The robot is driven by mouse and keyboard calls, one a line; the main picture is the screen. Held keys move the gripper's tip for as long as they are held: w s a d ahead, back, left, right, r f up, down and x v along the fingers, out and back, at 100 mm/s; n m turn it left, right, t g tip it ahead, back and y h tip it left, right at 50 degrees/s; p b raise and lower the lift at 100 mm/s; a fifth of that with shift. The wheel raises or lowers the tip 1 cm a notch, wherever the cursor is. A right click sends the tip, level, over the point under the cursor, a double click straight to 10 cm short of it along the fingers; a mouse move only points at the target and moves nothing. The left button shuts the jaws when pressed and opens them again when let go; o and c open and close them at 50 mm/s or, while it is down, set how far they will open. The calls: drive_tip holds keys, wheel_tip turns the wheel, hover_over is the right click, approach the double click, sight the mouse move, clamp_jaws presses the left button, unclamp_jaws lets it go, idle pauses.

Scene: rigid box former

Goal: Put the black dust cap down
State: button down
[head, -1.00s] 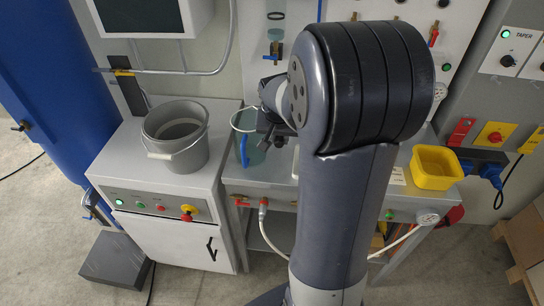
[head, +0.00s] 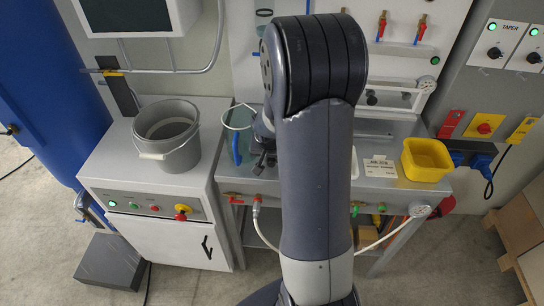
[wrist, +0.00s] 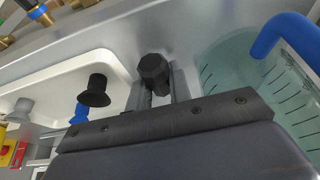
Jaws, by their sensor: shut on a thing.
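The black dust cap (wrist: 153,68) is a small dark knob-like piece between the two fingertips of my gripper (wrist: 156,88) in the wrist view. The gripper is shut on it. It is over a grey metal surface, between a white tray and a clear jug; I cannot tell whether the cap touches anything below. In the head view my gripper (head: 263,158) shows only partly beside the jug, behind my arm, and the cap cannot be made out there.
The white tray (wrist: 52,78) holds a black flared piece (wrist: 95,91) and other small parts. The clear jug (wrist: 226,70) has a blue handle (wrist: 285,33). A grey bucket (head: 168,150) stands left on a cabinet, and a yellow bin (head: 427,162) stands right on the bench (head: 375,190).

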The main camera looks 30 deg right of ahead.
drive_tip(key=shift+f+b, duration=0.4)
drive_tip(key=shift+b, duration=0.05)
drive_tip(key=shift+s+f+b, duration=0.1)
drive_tip(key=shift+f+b, duration=0.1)
drive_tip(key=shift+b, duration=0.1)
drive_tip(key=c, duration=1.3)
unclamp_jaws()
drive_tip(key=shift+a+f, duration=0.1)
drive_tip(key=shift+a, duration=0.05)
drive_tip(key=shift+s, duration=0.1)
drive_tip(key=shift+f, duration=0.1)
drive_tip(key=shift+r+p, duration=0.4)
drive_tip(key=shift+p, duration=0.15)
drive_tip(key=v, duration=1.2)
drive_tip(key=shift+r, duration=0.45)
drive_tip(key=shift+d+f, duration=0.1)
drive_tip(key=shift+d, duration=0.15)
